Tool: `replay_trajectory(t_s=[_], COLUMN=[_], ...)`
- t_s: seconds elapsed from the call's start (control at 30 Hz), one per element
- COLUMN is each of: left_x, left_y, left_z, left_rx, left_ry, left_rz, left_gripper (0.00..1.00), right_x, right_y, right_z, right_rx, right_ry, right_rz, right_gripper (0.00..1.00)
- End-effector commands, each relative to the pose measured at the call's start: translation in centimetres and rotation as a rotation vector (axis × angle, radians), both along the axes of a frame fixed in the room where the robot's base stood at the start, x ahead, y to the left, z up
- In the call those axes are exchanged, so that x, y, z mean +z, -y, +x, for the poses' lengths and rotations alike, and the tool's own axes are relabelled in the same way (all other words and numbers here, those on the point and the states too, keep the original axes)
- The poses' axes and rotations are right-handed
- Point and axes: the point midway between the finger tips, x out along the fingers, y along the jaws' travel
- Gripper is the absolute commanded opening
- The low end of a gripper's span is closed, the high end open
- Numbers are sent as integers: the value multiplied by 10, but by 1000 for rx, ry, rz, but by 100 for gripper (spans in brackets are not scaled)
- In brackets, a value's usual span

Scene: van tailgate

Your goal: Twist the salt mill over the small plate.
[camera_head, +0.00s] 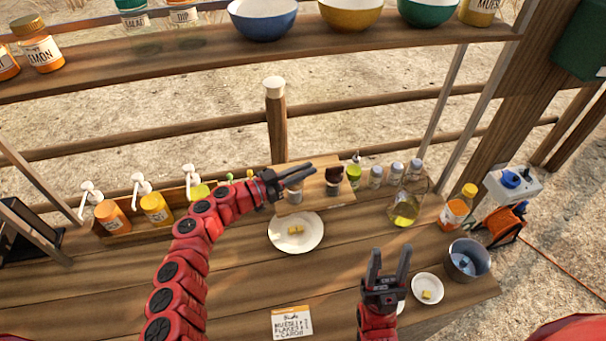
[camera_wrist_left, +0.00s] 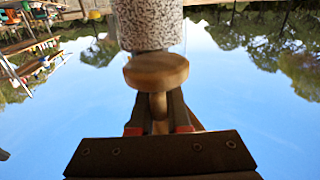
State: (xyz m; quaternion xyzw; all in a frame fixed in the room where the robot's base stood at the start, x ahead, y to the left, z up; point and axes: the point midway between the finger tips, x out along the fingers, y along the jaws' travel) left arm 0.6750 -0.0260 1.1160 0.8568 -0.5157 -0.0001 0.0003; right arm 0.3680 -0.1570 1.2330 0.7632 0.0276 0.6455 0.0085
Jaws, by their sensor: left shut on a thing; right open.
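My left gripper (camera_head: 298,176) is shut on a mill at the back middle of the counter, beyond the large plate. In the left wrist view the mill has a wooden knob (camera_wrist_left: 156,71) and a clear body (camera_wrist_left: 150,24) with white and dark grains; I take it for the salt mill. The fingers close at the narrow wooden part by the knob. In the head view the mill (camera_head: 295,194) is mostly hidden under the gripper. The small plate (camera_head: 427,299) with a yellow piece on it lies at the front right. My right gripper (camera_head: 388,262) is open and empty, left of the small plate.
A large plate (camera_head: 279,235) with yellow pieces lies mid-counter. A dark-topped jar (camera_head: 333,178), small shakers and an oil bottle (camera_head: 404,209) stand along the back. A metal pot (camera_head: 467,262) stands right of the small plate. A card (camera_head: 292,322) lies at the front.

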Motion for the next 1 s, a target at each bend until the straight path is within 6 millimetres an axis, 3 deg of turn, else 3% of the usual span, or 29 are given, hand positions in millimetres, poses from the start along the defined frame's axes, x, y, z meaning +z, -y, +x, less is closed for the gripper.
replay_trajectory(t_s=[0.03,0.5,1.0], left_x=[-4,-4,-4], left_y=[-2,2,3], left_z=[2,-6,-10], left_rx=[-17,-246,-334], left_ry=[2,4,-2], left_rz=[-8,-6,2], left_gripper=[0,0,0], right_x=[-11,-63,-81], right_y=[0,0,0], right_z=[0,0,0], right_rx=[0,0,0], right_ry=[0,0,0], right_rz=[0,0,0], right_gripper=[50,50,50])
